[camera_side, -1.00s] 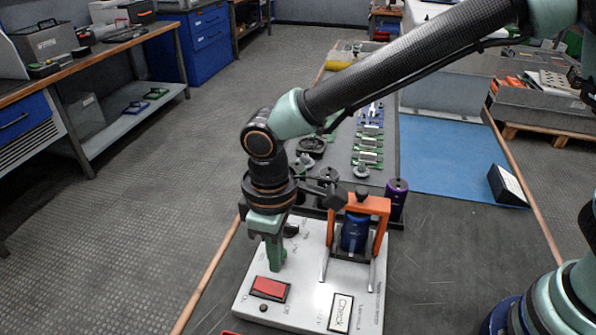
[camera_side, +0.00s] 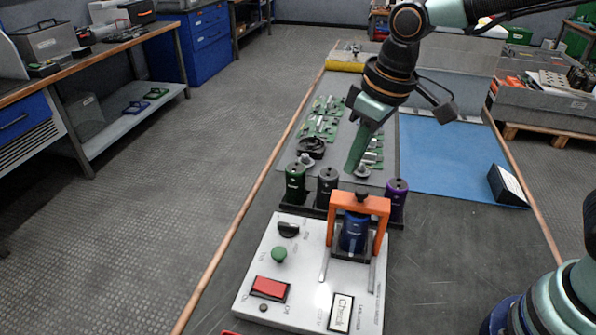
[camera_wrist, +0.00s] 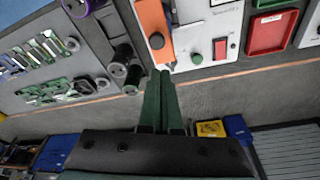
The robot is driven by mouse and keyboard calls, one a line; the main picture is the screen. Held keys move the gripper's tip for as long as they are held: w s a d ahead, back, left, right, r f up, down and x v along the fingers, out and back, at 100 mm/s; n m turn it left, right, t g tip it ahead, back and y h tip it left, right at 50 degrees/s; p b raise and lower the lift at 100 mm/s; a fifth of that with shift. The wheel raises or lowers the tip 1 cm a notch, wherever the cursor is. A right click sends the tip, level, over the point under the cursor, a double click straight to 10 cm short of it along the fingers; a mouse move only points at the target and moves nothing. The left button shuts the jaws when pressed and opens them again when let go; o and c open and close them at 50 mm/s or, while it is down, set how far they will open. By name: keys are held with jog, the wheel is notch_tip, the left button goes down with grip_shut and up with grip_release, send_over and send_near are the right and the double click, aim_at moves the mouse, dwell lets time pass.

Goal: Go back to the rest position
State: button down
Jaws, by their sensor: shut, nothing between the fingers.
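My gripper (camera_side: 356,160) is shut and empty. In the side view it hangs above the work surface, behind the row of capacitors and the orange clamp. In the wrist view its two green fingers (camera_wrist: 164,76) are together, pointing toward the white test panel (camera_wrist: 190,37). The test panel (camera_side: 252,305) lies at the front of the table with a red switch (camera_side: 270,288), a green button (camera_side: 279,254) and a black knob (camera_side: 288,230). A blue capacitor (camera_side: 354,233) stands under the orange clamp (camera_side: 361,204) on the panel.
Green (camera_side: 296,185), dark grey (camera_side: 327,188) and purple (camera_side: 396,200) capacitors stand in a rack behind the panel. Circuit boards (camera_side: 322,118) lie on a grey mat farther back. A blue mat (camera_side: 440,160) and a black box (camera_side: 508,185) are at the right. The air above the panel is clear.

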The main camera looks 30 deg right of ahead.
jog(key=s+d+r+m+t, duration=0.1)
jog(key=s+d+m, duration=0.1)
jog(key=d, duration=0.5)
jog(key=s+d+r+m+t+h, duration=0.1)
jog(key=s+d+r+m+t, duration=0.1)
jog(key=d, duration=0.5)
jog(key=shift+s+d+r+m, duration=0.25)
jog(key=shift+s+d+m, duration=0.05)
jog(key=shift+s, duration=0.55)
